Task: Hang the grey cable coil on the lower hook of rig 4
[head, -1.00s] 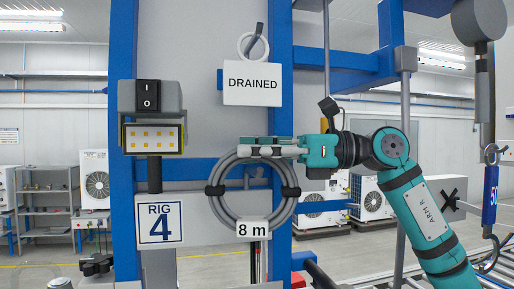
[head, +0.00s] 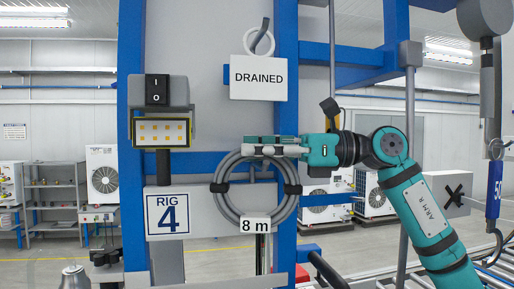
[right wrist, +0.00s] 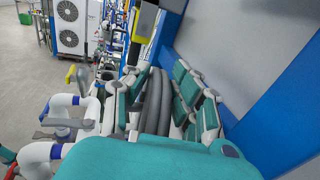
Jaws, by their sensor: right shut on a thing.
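The grey cable coil (head: 221,203) is a round bundle with black ties and an "8 m" tag, upright in front of rig 4. My right gripper (head: 273,147) is shut on the top of the coil; the right wrist view shows the grey cable strands (right wrist: 155,102) between its fingers. The rig 4 sign (head: 167,214) is on the panel just left of the coil. A dark upright part (head: 252,174) shows through the coil's opening; I cannot tell whether it is the lower hook or whether the coil touches it. My left gripper is not in view.
A white "DRAINED" tag (head: 258,77) hangs from the upper hook (head: 262,33), above the coil. A switch box (head: 157,91) and a lamp panel (head: 161,131) stick out at upper left. Blue posts (head: 287,120) frame the rig. A metal cone-shaped part (head: 75,279) is at lower left.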

